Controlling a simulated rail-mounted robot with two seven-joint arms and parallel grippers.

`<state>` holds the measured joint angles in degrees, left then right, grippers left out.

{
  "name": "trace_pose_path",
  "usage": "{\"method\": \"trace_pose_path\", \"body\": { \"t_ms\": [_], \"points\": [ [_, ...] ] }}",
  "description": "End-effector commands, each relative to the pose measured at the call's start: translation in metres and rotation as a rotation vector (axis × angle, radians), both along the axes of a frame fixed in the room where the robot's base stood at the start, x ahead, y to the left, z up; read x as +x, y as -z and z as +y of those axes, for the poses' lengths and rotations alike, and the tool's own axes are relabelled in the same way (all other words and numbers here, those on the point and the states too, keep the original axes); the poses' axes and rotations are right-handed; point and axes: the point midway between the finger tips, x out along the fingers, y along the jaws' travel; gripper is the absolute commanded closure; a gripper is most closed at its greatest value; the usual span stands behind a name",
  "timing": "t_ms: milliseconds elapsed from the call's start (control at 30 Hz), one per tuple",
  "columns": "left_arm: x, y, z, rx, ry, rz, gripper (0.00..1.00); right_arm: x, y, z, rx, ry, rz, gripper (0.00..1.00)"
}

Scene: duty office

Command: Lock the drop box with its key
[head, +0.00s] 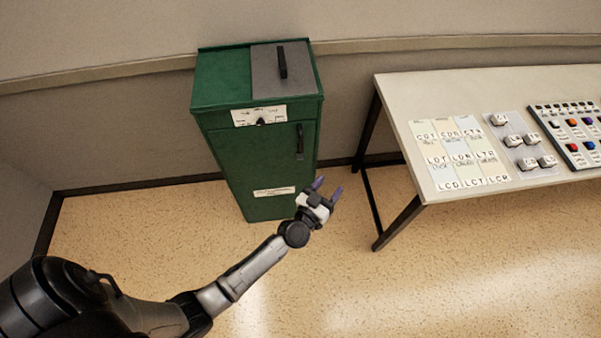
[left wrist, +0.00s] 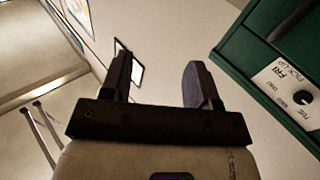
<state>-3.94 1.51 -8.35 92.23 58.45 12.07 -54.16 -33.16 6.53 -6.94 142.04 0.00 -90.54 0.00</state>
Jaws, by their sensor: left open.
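The green drop box (head: 222,90) stands against the back wall, its grey flap with a black handle shut on top. A white label (head: 245,118) is on its upper front, with a small dark lock or knob (head: 262,122) at its lower edge. In the left wrist view the box (left wrist: 250,52) is at the upper right; its label (left wrist: 275,78) carries a round black dial (left wrist: 303,97). I cannot make out a key. My left gripper (head: 328,187) is open and empty, in front of and right of the box's lower front, apart from it. My right gripper is out of view.
A black handle (head: 299,141) is on the box's front at the right. A table (head: 415,88) to the right holds lettered cards (head: 460,150), a tray of lettered blocks (head: 523,143) and a button panel (head: 570,130). The floor in front of the box is clear.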

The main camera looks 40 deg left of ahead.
Motion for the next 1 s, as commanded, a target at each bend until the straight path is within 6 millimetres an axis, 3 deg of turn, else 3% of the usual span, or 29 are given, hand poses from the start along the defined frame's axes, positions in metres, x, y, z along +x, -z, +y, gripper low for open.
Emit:
{"method": "trace_pose_path", "body": {
  "t_ms": [33,100,300,400,667,1000],
  "points": [
    [0.011,0.039,0.012,-0.009,-0.092,-0.019,0.45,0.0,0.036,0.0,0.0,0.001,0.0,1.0],
    [0.019,0.066,0.03,-0.012,-0.224,-0.029,0.45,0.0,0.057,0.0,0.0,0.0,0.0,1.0],
    [0.027,0.131,0.071,-0.001,-0.544,0.012,0.45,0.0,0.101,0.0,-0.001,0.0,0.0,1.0],
    [0.025,0.153,0.083,0.008,-0.653,0.046,0.45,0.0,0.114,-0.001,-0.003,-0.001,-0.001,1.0],
    [0.024,0.178,0.1,0.026,-0.783,0.099,0.45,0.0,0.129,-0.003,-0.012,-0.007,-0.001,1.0],
    [0.061,0.179,0.142,0.028,-0.791,0.1,0.45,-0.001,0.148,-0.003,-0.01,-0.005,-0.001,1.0]
  ]
}}
